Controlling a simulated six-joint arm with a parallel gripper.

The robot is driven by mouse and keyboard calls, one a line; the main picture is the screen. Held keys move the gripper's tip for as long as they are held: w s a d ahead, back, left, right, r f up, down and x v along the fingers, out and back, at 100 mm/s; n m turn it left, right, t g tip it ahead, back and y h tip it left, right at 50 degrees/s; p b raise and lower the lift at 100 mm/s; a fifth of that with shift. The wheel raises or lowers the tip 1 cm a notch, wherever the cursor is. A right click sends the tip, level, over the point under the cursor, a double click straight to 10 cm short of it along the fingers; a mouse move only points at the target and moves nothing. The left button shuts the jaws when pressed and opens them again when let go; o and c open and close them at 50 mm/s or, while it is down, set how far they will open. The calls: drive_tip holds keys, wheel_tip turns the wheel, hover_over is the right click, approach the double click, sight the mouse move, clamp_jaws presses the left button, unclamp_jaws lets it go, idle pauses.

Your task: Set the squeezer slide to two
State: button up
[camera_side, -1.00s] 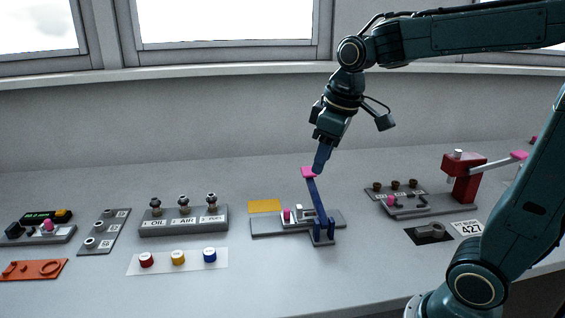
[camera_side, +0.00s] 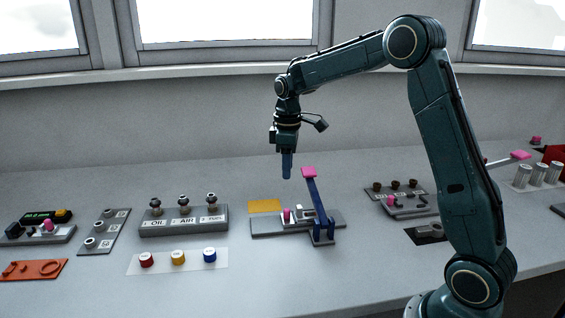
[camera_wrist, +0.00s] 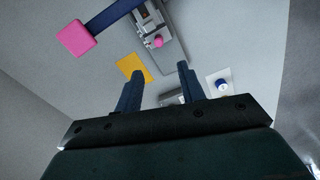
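The device I take to be the squeezer has a grey base (camera_side: 262,229) near the middle of the table. A small pink slide knob (camera_side: 286,214) stands at its left part; the knob also shows in the wrist view (camera_wrist: 158,41). A blue lever (camera_side: 317,197) rises tilted from the base and ends in a pink block (camera_side: 309,172), seen large in the wrist view (camera_wrist: 76,38). My gripper (camera_side: 287,174) points down in the air above the base, left of the lever's end. In the wrist view its two fingers (camera_wrist: 160,84) are apart with nothing gripped. Slide markings are unreadable.
A yellow plate (camera_side: 264,206) lies behind the base. The OIL, AIR panel (camera_side: 184,222) and coloured caps (camera_side: 178,257) are to the left. Another panel with a pink knob (camera_side: 391,201) and a pink-tipped lever (camera_side: 519,155) is at right, partly behind my arm.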

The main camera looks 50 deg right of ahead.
sight(287, 209)
drive_tip(key=shift+w+d+f, duration=0.15)
drive_tip(key=shift+f, duration=0.05)
drive_tip(key=shift+f, duration=0.1)
wheel_tip(287, 209, down, 14)
drive_tip(key=shift+r, duration=0.15)
idle(0.7)
drive_tip(key=shift+c, duration=0.2)
clamp_jaws()
